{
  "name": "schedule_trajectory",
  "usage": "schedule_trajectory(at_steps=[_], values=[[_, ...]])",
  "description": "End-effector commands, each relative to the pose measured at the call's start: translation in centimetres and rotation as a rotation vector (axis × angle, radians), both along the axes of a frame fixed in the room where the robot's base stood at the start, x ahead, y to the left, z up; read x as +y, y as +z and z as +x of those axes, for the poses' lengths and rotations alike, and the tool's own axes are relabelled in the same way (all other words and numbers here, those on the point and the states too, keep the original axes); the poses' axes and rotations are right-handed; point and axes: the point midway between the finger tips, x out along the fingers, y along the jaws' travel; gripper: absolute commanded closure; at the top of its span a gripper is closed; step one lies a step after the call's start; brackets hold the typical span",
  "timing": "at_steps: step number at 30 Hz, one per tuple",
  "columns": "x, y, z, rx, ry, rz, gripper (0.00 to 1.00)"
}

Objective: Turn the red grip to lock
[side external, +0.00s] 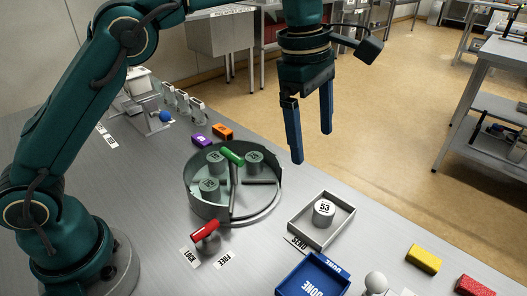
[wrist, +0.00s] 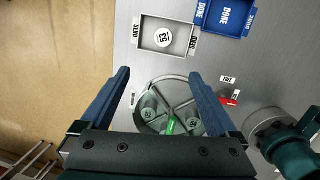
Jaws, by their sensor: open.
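The red grip (side external: 205,231) is a short red bar at the near side of the round grey drum (side external: 188,196). Two white labels lie beside it on the bench: a lock label (side external: 190,257) on the left and a free label (side external: 225,260) on the right. Which label the grip points to is not clear. The red grip also shows at the right in the wrist view (wrist: 229,101). My gripper (side external: 312,146) is open and empty, high above the bench and up and right of the grip in the side view.
The drum holds several grey canisters (side external: 209,186) and a green handle (side external: 232,156). A grey tray (side external: 349,219) holds canister 53 (side external: 324,209). A blue tray (side external: 287,285), a white knob (side external: 376,282), and yellow (side external: 423,258) and red (side external: 474,287) blocks stand toward the front right.

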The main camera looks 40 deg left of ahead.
Motion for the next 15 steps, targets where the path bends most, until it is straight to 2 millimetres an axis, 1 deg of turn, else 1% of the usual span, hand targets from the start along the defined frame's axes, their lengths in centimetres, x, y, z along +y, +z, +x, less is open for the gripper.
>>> schedule_trajectory(at_steps=[1,6,15], values=[[-0.28,-0.40,0.19,0.010,0.023,-0.003,0.05],[-0.80,-1.05,0.46,0.031,0.083,-0.010,0.05],[-0.94,-1.21,0.51,0.036,0.101,-0.012,0.05]])
